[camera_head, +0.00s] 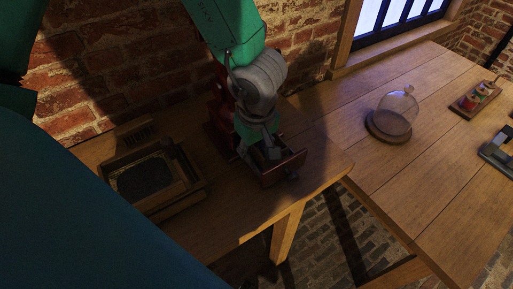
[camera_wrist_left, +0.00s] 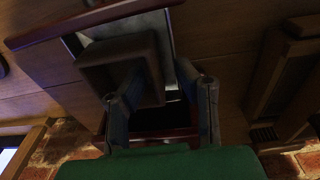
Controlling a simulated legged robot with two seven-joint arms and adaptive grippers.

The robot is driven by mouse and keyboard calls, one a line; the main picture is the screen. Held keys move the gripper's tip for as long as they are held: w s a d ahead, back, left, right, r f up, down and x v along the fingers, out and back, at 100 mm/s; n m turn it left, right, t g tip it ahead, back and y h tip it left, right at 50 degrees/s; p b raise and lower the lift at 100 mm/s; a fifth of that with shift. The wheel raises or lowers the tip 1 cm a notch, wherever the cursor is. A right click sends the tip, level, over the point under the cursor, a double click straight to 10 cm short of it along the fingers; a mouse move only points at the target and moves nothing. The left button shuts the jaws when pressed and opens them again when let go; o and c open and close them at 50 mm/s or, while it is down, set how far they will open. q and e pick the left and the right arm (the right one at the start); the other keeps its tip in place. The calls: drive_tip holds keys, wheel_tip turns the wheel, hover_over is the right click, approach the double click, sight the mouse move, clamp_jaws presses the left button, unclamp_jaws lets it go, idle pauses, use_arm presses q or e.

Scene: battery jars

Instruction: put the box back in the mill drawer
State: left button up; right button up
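The mill drawer (camera_head: 283,172) is a dark reddish wooden drawer, pulled out at the front of the red mill (camera_head: 217,112). Its front panel (camera_wrist_left: 95,20) shows at the top of the left wrist view. The small dark brown box (camera_wrist_left: 122,62) is at the drawer, over its pale lining, and looks slightly tilted. My left gripper (camera_head: 262,147) points down at the drawer. In the left wrist view its fingers (camera_wrist_left: 162,105) are apart, with a gap between the box and the right finger. The left finger overlaps the box; contact is unclear. My right gripper is not seen.
A wooden tray with a dark inset (camera_head: 195,187) lies left of the mill. A glass dome (camera_head: 397,108) on a wooden base stands on the right table, with a small rack (camera_head: 474,98) beyond. A floor gap lies beyond the near table's edge. The brick wall is close behind.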

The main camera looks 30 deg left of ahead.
use_arm(q)
drive_tip(key=shift+a+r, duration=0.1)
drive_tip(key=shift+r, duration=0.05)
wheel_tip(320, 180, up, 12)
drive_tip(key=p, duration=0.3)
drive_tip(key=shift+s+d+f, duration=0.2)
drive_tip(key=shift+s+d, duration=0.2)
drive_tip(key=shift+f, duration=0.1)
